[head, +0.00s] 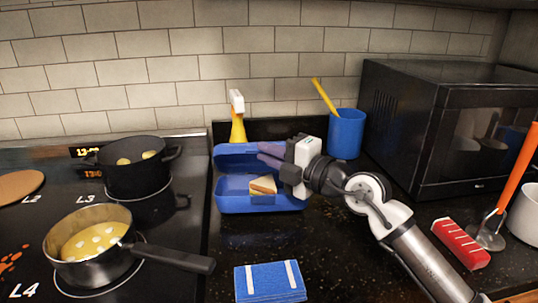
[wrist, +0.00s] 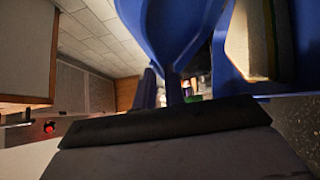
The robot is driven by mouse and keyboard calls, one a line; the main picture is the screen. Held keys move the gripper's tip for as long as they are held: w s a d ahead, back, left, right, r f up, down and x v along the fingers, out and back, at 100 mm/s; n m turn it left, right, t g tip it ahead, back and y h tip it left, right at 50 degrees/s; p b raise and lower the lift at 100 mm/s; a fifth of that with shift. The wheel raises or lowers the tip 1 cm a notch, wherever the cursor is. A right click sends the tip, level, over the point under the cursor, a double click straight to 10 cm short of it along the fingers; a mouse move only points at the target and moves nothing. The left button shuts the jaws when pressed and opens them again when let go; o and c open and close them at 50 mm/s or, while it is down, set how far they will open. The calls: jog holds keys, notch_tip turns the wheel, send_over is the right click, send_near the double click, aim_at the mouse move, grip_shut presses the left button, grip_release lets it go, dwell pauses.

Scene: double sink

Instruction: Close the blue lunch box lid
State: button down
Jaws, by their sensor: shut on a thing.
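The blue lunch box (head: 232,202) stands on the dark counter beside the stove, with a sandwich (head: 263,186) inside. Its blue lid (head: 232,158) is raised at the back, tilted above the base, so the box is open. My gripper (head: 272,160) reaches in from the right and is shut on the lid near its right side; the fingertips are hard to make out. In the wrist view the lid (wrist: 165,30) fills the upper middle, with the sandwich (wrist: 250,40) and part of the base to the right.
A blue cup (head: 346,134) with a yellow utensil and a yellow spray bottle (head: 238,126) stand behind. A black microwave (head: 440,125) is at right. A pan (head: 90,245) and a pot (head: 135,170) sit on the stove. A blue cloth or sponge (head: 269,283) lies in front.

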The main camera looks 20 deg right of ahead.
jog(key=s+f+b, duration=0.2)
jog(key=f+b, duration=0.1)
jog(key=shift+a+f, duration=0.2)
jog(key=f+b, duration=0.1)
jog(key=s+f+b, duration=0.2)
jog(key=b, duration=0.1)
jog(key=shift+a, duration=0.25)
jog(key=c, duration=1.5)
grip_release()
